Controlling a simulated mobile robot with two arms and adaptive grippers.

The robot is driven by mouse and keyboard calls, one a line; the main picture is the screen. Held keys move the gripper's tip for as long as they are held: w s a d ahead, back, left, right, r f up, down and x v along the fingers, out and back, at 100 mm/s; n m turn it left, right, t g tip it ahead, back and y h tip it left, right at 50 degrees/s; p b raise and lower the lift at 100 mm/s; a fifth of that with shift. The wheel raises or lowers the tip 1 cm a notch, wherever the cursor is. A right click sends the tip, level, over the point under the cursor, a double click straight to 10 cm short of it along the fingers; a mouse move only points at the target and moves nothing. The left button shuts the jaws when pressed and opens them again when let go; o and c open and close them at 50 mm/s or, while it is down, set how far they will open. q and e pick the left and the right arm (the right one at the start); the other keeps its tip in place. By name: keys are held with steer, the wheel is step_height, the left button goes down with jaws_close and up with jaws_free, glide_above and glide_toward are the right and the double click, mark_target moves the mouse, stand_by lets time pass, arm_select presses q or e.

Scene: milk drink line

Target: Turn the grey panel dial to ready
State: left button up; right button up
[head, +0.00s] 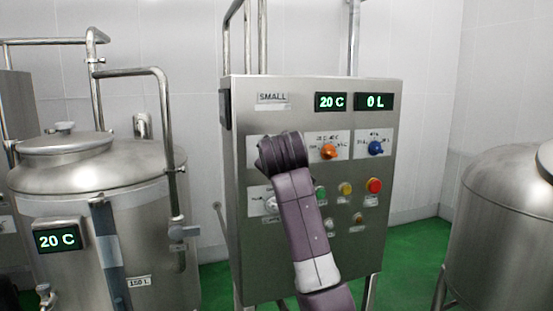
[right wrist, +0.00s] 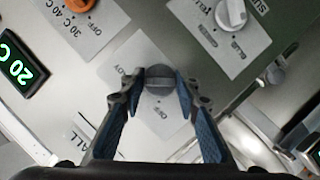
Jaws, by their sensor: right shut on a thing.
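The grey dial (right wrist: 158,74) sits on a white label plate (right wrist: 147,122) in the right wrist view. My right gripper (right wrist: 159,92) is shut on it, with a fingertip on each side of the knob. A ridge runs across the knob, level in this view. One mark, OFF, is printed below the knob and another to its upper left, partly covered by a finger. I cannot tell which mark the dial points to. In the head view my right arm hides the grey dial and the gripper at the steel panel (head: 340,94). My left gripper is not in view.
On the panel are an orange dial (head: 329,152), a blue dial (head: 375,148), a white dial (head: 271,204), a red button (head: 374,186) and small lamps. Displays read 20 C (head: 331,102) and 0 L (head: 374,101). Steel tanks stand left (head: 145,215) and right (head: 500,185).

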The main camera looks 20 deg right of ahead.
steer(key=shift+r, duration=0.25)
steer(key=o, duration=0.9)
steer(key=shift+c, duration=0.2)
steer(key=shift+o, duration=1.4)
steer(key=shift+w+d+f, duration=0.1)
steer(key=shift+f, duration=0.05)
steer(key=shift+w+f, duration=0.15)
steer(key=v, duration=1.2)
steer(key=shift+f, duration=0.1)
